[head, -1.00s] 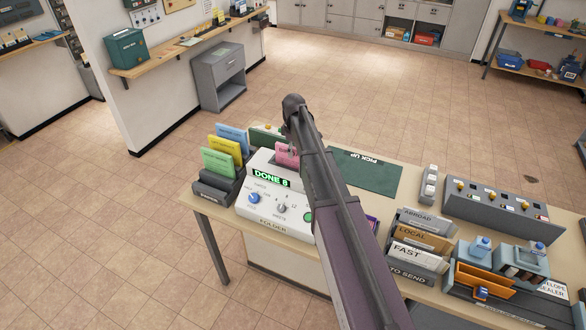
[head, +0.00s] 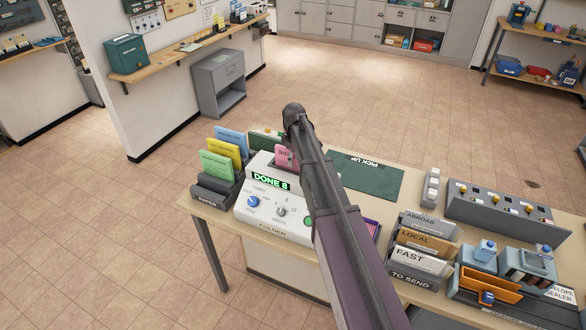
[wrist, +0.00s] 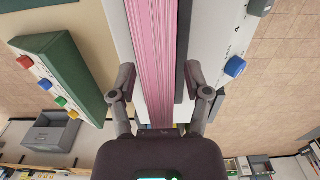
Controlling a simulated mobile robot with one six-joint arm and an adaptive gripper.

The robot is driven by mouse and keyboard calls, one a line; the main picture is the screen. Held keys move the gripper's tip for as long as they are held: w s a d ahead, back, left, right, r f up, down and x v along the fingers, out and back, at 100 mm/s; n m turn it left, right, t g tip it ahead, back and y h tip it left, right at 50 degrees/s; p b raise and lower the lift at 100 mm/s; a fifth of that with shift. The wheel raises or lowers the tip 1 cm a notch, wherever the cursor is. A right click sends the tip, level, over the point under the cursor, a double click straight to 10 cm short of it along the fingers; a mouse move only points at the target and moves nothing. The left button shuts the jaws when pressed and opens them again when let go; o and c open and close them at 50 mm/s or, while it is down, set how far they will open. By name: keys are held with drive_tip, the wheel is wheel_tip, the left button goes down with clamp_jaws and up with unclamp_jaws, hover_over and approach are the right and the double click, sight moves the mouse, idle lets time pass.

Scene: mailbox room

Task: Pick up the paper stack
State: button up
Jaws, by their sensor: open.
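The paper stack is pink. In the head view a small part of the pink stack (head: 283,156) shows at the folder machine (head: 262,197), just left of my arm. In the wrist view the pink stack (wrist: 155,60) runs edge-on up the picture, between the two fingers of my gripper (wrist: 160,85). The gripper is open, with one finger on each side of the stack. I cannot tell whether either finger touches it. In the head view my gripper is hidden behind my own arm. The folder's display reads "DONE 8".
A paper rack (head: 215,185) with blue, yellow and green sheets stands left of the folder. A green "PICK UP" mat (head: 365,178) lies clear to the right. A "TO SEND" rack (head: 412,255), a switch panel (head: 500,207) and an envelope sealer (head: 510,270) fill the table's right side.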

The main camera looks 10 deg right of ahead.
drive_tip(key=shift+c, duration=0.2)
clamp_jaws()
drive_tip(key=shift+r, duration=0.15)
wheel_tip(320, 180, up, 10)
drive_tip(key=p, duration=1)
drive_tip(key=shift+f, duration=0.2)
idle(0.6)
